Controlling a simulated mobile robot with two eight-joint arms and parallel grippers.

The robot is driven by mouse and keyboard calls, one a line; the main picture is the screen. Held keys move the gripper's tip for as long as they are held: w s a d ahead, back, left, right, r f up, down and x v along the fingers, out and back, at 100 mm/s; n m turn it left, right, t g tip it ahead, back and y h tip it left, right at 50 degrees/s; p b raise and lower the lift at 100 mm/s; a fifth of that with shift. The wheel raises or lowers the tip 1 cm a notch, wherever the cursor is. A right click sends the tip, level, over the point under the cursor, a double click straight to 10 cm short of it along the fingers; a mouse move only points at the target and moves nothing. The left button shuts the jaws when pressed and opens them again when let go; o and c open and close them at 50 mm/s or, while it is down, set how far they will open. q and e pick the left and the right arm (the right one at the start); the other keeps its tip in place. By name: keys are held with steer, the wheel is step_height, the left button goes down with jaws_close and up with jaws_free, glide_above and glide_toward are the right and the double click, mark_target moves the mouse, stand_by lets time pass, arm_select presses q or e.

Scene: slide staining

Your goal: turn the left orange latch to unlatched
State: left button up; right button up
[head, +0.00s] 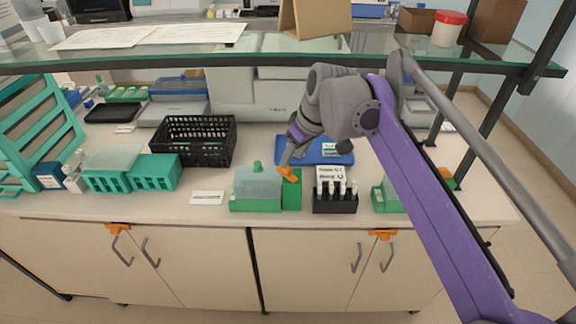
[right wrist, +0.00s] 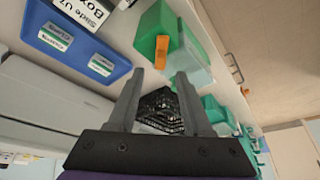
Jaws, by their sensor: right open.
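The left orange latch (head: 118,228) sits at the top edge of the left cabinet doors, just under the counter, lying mostly crosswise over the gap between them. It also shows small in the right wrist view (right wrist: 244,91). My right gripper (head: 285,163) is above the counter, to the right of this latch and well apart from it. Its two fingers (right wrist: 159,76) are spread with nothing between them. A similar orange latch (head: 382,234) is on the right cabinet doors. My left gripper is out of view.
Just below my right gripper is a green box with an orange piece (head: 290,174). A lidded green box (head: 256,188), a black rack of bottles (head: 335,203), a black basket (head: 193,141) and teal racks (head: 157,172) stand on the counter. A glass shelf (head: 270,54) hangs above.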

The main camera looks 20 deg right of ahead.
mark_target(288, 168)
steer(key=shift+x, duration=2.25)
steer(key=shift+c, duration=0.3)
jaws_close()
